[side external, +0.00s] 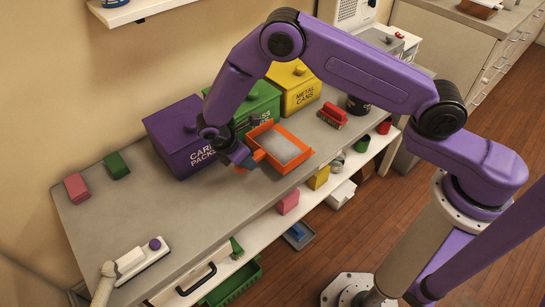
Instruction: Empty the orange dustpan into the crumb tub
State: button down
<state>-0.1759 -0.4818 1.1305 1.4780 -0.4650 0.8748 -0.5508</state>
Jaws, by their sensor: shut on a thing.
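The orange dustpan (293,171) is near the middle of the grey counter, in front of the lidded bins. Its inside looks pale grey; I cannot make out separate crumbs. My gripper (250,160) is at its left end, shut on its handle, and the fingers are partly hidden by the wrist. The pan looks close to level; I cannot tell whether it touches the counter. I cannot surely identify the crumb tub. A dark round container (357,105) stands on the counter to the right of the pan, beyond a red brush-like object (332,115).
A purple bin (180,134), a green bin (262,103) and a yellow bin (298,88) stand along the wall. Pink (76,188) and green (117,165) blocks and a white device (141,261) lie left. A lower shelf holds small items. The counter's left middle is clear.

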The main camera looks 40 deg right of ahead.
jog(key=shift+r, duration=3)
